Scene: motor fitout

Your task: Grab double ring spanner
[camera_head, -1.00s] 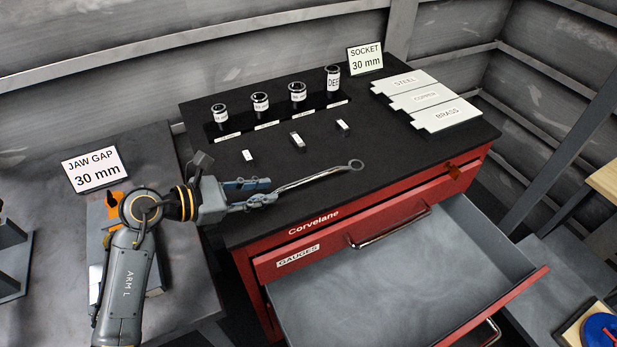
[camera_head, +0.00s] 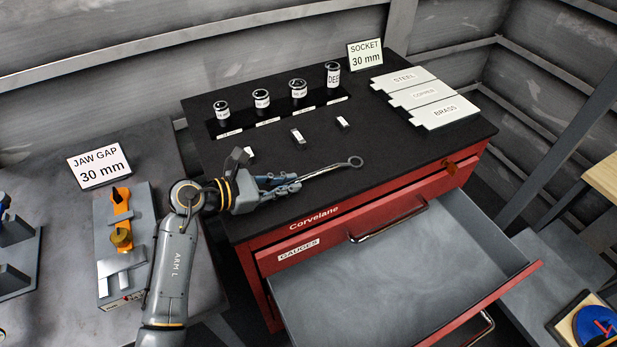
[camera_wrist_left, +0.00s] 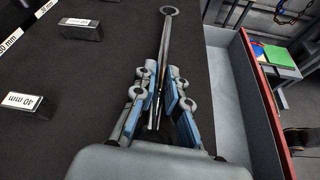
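The double ring spanner (camera_head: 325,171) is a slim grey metal bar with a ring at its far end. It lies along the front left of the black cabinet top, its ring pointing right. My left gripper (camera_head: 297,182) comes in from the left, with its blue-padded fingers on either side of the shaft. In the left wrist view the spanner (camera_wrist_left: 167,42) runs out from between the fingertips (camera_wrist_left: 163,78), which close in on it from both sides. The spanner's near end is hidden by the gripper. My right gripper is not in view.
The red cabinet's drawer (camera_head: 400,270) is open and empty at the front. Labelled sockets stand in a black rack (camera_head: 285,118) behind, with small gauge blocks (camera_head: 298,136) before it. Plates (camera_head: 425,95) lie at right. A fixture (camera_head: 122,240) stands on the left bench.

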